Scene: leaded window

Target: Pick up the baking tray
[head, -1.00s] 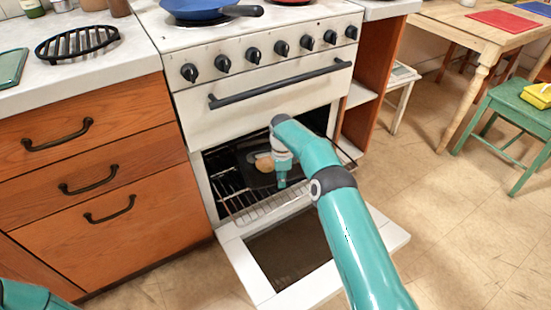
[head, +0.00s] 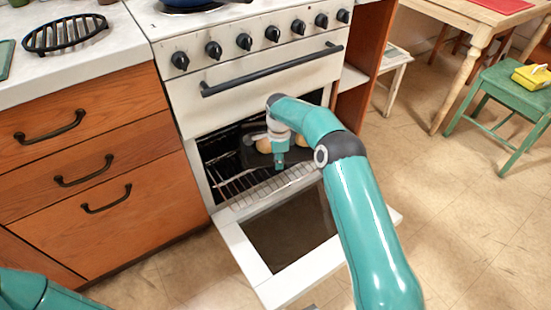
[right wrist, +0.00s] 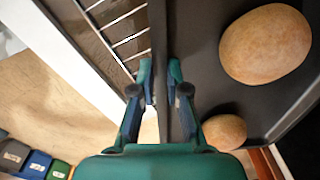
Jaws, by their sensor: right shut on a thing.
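The baking tray (head: 250,158) is dark and sits inside the open oven, partly hidden behind my right arm in the head view. Bread rolls (head: 263,146) lie on it. My right gripper (head: 281,162) reaches in at the oven mouth. In the right wrist view, the gripper (right wrist: 161,82) is shut on the rim of the tray (right wrist: 195,45), with one finger on each side. A large roll (right wrist: 265,44) and a smaller one (right wrist: 225,131) show on the tray there. My left gripper is out of view.
The oven door (head: 243,250) hangs open below. A wire rack (head: 240,190) is in the oven, close to the tray. Wooden drawers (head: 90,170) stand to the left.

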